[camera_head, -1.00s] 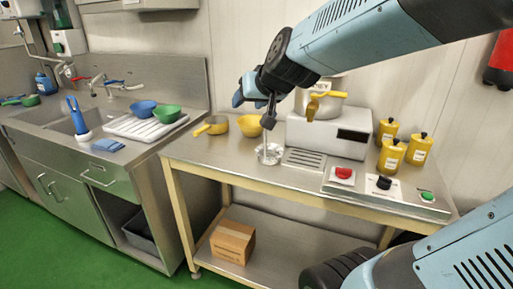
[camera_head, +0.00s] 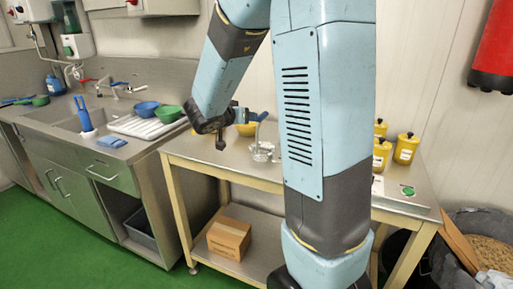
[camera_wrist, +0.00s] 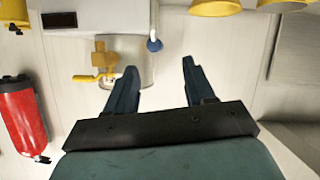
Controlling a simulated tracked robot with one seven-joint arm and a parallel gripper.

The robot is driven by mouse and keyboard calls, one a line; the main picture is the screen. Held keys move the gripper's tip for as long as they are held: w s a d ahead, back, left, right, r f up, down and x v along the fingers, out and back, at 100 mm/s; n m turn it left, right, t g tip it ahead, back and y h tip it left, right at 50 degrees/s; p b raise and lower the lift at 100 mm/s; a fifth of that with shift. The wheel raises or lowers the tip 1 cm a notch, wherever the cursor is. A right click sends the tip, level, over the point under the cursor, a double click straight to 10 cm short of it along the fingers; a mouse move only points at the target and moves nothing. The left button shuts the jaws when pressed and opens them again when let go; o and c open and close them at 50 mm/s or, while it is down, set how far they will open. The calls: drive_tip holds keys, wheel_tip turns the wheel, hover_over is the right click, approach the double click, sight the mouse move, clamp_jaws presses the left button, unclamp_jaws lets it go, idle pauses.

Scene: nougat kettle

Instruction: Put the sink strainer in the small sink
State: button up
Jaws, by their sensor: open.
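A small shiny metal piece, apparently the sink strainer (camera_head: 262,153), stands on the steel worktable near its back middle. My gripper (camera_head: 260,116) is just above it in the head view, pointing right, partly hidden behind my arm. In the wrist view my gripper (camera_wrist: 157,82) is open, with nothing between its two dark blue fingers. The steel sink unit (camera_head: 50,128) is at the left in the head view. Its basins are seen at a low angle, and I cannot tell which one is the small sink.
A blue brush (camera_head: 82,113) stands at the basin. Blue (camera_head: 146,109) and green (camera_head: 168,113) bowls sit on the white drainboard (camera_head: 138,128). Yellow bottles (camera_head: 406,148) stand on the worktable. The wrist view shows the kettle (camera_wrist: 118,60) and a red extinguisher (camera_wrist: 22,118).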

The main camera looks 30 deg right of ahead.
sight(262, 118)
drive_tip(key=x, duration=1.2)
drive_tip(key=shift+s+d, duration=0.25)
drive_tip(key=shift+d, duration=0.05)
drive_tip(key=shift+w+d+f, duration=0.2)
drive_tip(key=shift+w+d, duration=0.2)
drive_tip(key=shift+d, duration=0.1)
clamp_jaws()
